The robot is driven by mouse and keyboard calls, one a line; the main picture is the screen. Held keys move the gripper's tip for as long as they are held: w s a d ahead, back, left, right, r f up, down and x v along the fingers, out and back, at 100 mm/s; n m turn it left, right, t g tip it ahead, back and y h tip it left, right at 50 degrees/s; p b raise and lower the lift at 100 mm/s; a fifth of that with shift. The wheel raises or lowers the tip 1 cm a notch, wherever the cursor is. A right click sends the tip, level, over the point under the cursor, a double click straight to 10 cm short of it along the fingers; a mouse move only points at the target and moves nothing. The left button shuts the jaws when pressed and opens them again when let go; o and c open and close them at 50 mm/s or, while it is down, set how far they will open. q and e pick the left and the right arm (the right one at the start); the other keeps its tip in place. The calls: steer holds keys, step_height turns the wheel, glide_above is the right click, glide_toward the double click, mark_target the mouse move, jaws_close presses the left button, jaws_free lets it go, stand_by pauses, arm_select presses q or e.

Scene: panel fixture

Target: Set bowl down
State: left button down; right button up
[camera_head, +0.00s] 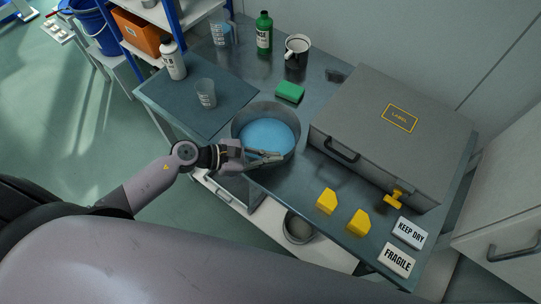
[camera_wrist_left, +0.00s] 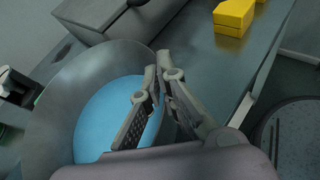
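A grey metal bowl (camera_head: 237,134) with a blue inside or contents stands upright at the front edge of the grey table (camera_head: 330,185). I cannot tell whether its base touches the table or hangs slightly above it. My left gripper (camera_head: 268,158) is at the bowl's near rim. In the left wrist view the bowl (camera_wrist_left: 60,95) fills the left side, and the fingers of my left gripper (camera_wrist_left: 160,75) close in around its rim, one on the inside and one on the outside. My right gripper is not in view.
A large grey case (camera_head: 375,125) stands right of the bowl. A green sponge (camera_head: 289,92) lies behind it, and a clear beaker (camera_head: 206,94) stands on a dark mat (camera_head: 180,98) to the left. Yellow blocks (camera_head: 327,201) and (camera_head: 358,222) sit near the front edge.

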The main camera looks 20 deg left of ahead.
arm_select(q)
steer(key=c, duration=1.8)
jaws_free()
steer(key=shift+r+p, duration=0.15)
steer(key=shift+p, duration=0.15)
steer(key=b+v, duration=0.3)
steer(key=v, duration=0.9)
steer(key=shift+b, duration=0.3)
